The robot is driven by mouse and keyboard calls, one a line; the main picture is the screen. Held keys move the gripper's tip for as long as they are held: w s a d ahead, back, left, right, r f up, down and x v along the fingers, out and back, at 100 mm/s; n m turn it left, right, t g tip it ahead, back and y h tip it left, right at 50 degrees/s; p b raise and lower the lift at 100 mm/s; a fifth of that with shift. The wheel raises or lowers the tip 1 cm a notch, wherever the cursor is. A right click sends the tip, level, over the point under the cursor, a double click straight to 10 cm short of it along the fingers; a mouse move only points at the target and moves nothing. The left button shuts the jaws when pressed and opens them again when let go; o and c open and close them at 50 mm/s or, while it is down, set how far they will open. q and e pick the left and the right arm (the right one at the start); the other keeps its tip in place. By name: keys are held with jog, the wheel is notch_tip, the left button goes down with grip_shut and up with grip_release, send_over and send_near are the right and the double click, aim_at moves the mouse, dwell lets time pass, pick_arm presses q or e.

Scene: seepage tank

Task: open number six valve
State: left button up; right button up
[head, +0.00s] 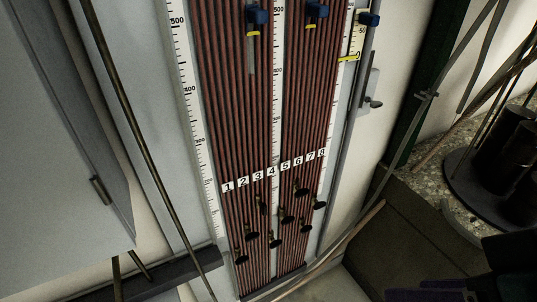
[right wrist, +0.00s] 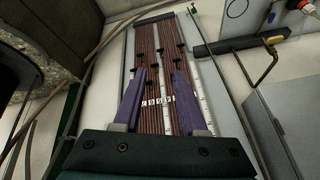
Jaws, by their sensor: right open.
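The number six valve (head: 301,190) is a small black knob on a brassy stem, below the label 6 on the panel of reddish-brown tubes. It is the highest of several staggered knobs. My right gripper (head: 432,292) shows only partly at the bottom right of the head view, well away from the knobs. In the right wrist view its two purple fingers (right wrist: 160,76) are spread, with nothing seen between them but the panel behind. The knobs appear beyond the fingers there; I cannot tell which is number six. My left gripper is out of view.
Other black knobs crowd around, such as the number eight valve (head: 319,204). A grey cabinet (head: 65,120) stands at left. Dark cylinders (head: 495,155) stand on a speckled ledge at right.

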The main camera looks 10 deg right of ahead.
jog(key=w+a+f+m+t+y+b, duration=0.1)
jog(key=w+f+m+t+b, duration=0.1)
jog(key=w+f+b, duration=0.5)
jog(key=m+t+y+b, duration=0.3)
jog(key=m+t+b, duration=0.75)
jog(key=b, duration=2.55)
send_near(303, 195)
jog(key=shift+m+g+y, duration=0.3)
jog(key=shift+m+g, duration=0.05)
jog(key=shift+m, duration=0.4)
jog(key=shift+d+b+x, duration=0.15)
jog(key=shift+b+x, duration=0.95)
jog(key=shift+x, duration=1.15)
jog(key=shift+d+b+x, duration=0.1)
jog(key=shift+b+x, duration=0.95)
jog(key=shift+x, duration=1.25)
jog(key=shift+w+r, duration=0.1)
jog(key=shift+r, duration=0.05)
jog(key=c, duration=0.6)
grip_shut()
